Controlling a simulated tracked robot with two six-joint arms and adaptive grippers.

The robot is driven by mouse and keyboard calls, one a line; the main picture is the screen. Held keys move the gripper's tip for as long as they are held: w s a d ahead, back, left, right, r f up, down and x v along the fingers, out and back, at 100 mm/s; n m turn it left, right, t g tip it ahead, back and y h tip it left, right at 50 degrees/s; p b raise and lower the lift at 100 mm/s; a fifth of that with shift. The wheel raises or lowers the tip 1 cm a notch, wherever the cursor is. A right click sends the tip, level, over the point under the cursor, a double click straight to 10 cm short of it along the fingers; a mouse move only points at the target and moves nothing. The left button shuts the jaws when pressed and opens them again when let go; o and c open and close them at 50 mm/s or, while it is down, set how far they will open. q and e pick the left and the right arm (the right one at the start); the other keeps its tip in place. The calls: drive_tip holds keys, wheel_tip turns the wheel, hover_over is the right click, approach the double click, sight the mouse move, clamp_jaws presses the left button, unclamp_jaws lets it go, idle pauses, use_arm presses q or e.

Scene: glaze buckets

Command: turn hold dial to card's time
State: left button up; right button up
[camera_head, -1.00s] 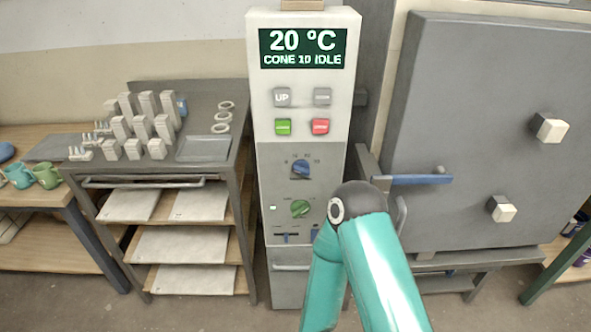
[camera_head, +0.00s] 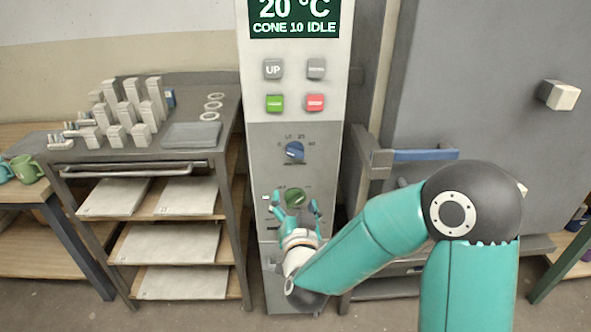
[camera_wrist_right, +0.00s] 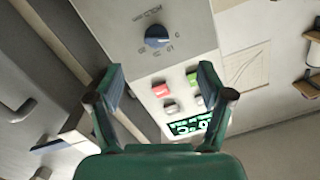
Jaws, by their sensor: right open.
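A blue dial (camera_head: 294,152) with a printed scale sits on the grey panel of the control column (camera_head: 257,180). It also shows in the right wrist view (camera_wrist_right: 157,36), beside a label too small to read surely. My left gripper is out of view.
Above the dials are several buttons and a display (camera_head: 294,18) reading 20 °C, CONE 10 IDLE. A paper chart (camera_wrist_right: 246,66) shows in the right wrist view. A rack (camera_head: 222,150) stands left of the column, the grey door (camera_head: 470,90) with a blue handle (camera_head: 425,155) right.

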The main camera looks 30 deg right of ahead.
drive_tip(key=d+r, duration=0.1)
drive_tip(key=r, duration=0.1)
drive_tip(key=p, duration=0.3)
approach(296, 155)
drive_tip(key=shift+m+h, duration=0.4)
drive_tip(key=x, duration=0.9)
drive_tip(key=shift+w+f, duration=0.15)
drive_tip(key=shift+w, duration=0.3)
